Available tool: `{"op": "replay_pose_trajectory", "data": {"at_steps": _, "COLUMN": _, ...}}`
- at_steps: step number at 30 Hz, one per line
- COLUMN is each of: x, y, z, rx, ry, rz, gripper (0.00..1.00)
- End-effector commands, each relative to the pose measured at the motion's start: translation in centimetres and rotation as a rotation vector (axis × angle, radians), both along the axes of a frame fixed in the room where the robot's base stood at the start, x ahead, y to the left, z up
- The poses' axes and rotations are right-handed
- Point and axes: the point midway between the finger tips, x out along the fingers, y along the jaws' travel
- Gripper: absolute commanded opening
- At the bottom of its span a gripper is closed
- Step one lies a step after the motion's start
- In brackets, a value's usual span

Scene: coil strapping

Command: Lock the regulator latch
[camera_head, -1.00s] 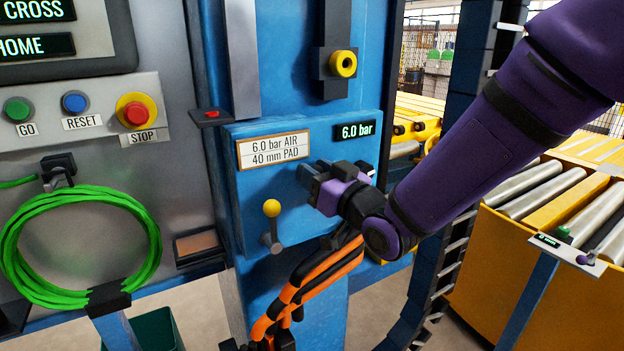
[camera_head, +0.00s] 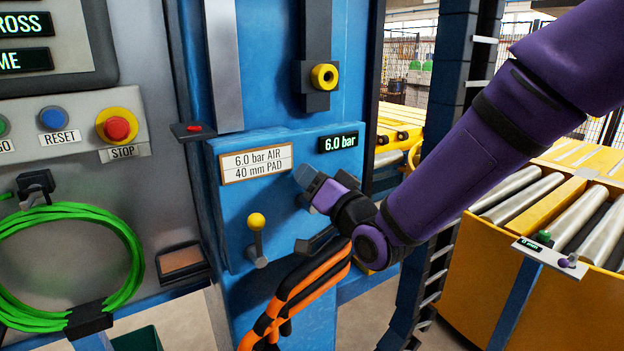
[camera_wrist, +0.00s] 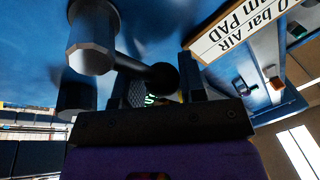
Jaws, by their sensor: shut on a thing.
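The regulator panel (camera_head: 228,195) is a blue box with a 6.0 bar display (camera_head: 338,142) and a label reading 6.0 bar AIR, 40 mm PAD (camera_head: 256,162). My gripper (camera_head: 308,184) is at the panel face, below the display. In the wrist view, a dark ball-ended lever (camera_wrist: 163,76) reaches from a grey round hub (camera_wrist: 91,45) to between my fingers (camera_wrist: 165,95). My gripper is shut on its ball end. In the head view, my gripper largely hides this lever, and its exact angle cannot be told.
A yellow-ball lever (camera_head: 256,222) stands upright on the panel, left of my gripper. Orange hoses (camera_head: 295,300) hang just below my wrist. A yellow-ringed fitting (camera_head: 325,77) is above. A red-buttoned STOP control (camera_head: 117,128) and green cable coil (camera_head: 125,250) are at left.

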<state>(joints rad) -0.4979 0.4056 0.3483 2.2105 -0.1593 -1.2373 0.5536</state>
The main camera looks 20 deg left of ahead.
Motion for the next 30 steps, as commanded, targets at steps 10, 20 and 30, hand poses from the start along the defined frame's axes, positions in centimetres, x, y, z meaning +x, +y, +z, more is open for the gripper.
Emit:
{"op": "replay_pose_trajectory", "data": {"at_steps": 10, "x": -0.4, "y": 0.1, "z": -0.6, "rx": -0.008, "ry": 0.016, "rz": 0.008, "gripper": 0.0}}
{"op": "replay_pose_trajectory", "data": {"at_steps": 20, "x": -0.2, "y": 0.0, "z": -0.3, "rx": -0.003, "ry": 0.008, "rz": 0.003, "gripper": 0.47}}
{"op": "replay_pose_trajectory", "data": {"at_steps": 30, "x": -2.6, "y": -3.5, "z": -1.2, "rx": -0.005, "ry": 0.008, "rz": 0.001, "gripper": 0.47}}
